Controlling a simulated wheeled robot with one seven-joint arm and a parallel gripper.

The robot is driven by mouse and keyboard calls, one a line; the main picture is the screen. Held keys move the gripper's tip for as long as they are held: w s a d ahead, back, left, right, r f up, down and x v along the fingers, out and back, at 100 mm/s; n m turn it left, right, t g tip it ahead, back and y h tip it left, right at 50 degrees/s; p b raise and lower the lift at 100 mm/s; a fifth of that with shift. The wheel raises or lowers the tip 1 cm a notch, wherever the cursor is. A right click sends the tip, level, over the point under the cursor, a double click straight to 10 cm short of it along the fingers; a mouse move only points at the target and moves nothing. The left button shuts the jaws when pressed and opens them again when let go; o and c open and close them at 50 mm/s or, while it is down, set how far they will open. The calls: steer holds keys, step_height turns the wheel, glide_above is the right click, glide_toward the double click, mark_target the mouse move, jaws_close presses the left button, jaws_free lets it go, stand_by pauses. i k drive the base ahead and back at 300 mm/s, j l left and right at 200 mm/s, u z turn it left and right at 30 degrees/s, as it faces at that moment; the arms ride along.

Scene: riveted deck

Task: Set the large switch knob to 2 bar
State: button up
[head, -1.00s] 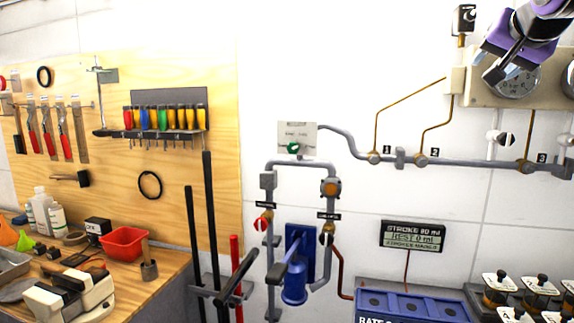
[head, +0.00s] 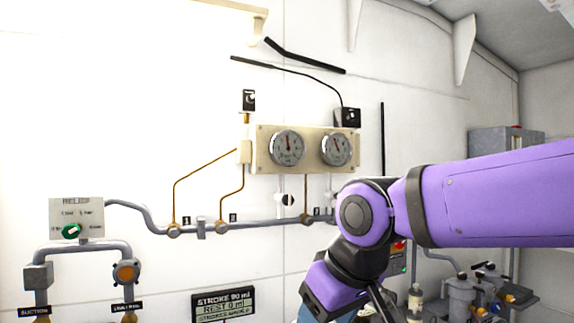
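The switch knob is a round green knob (head: 70,231) with a white mark, on the lower left of a pale panel (head: 90,212) headed RELIEF at the left of the head view. Small labels surround the knob; they are too small to read surely. The white mark seems to point to the upper right, but which label it meets I cannot tell. My purple arm comes in from the right, bends at a dark joint and runs down out of the bottom edge. My gripper is not visible; nothing of mine touches the knob.
Grey pipework (head: 260,223) runs right from the panel along the white wall. Two round gauges (head: 287,147) sit on a cream board above it. A display box (head: 223,306) is low in the middle. The wall in front of the panel is unobstructed. Equipment stands at the lower right.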

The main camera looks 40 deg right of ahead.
mark_target(350, 117)
steer(key=z, duration=1.15)
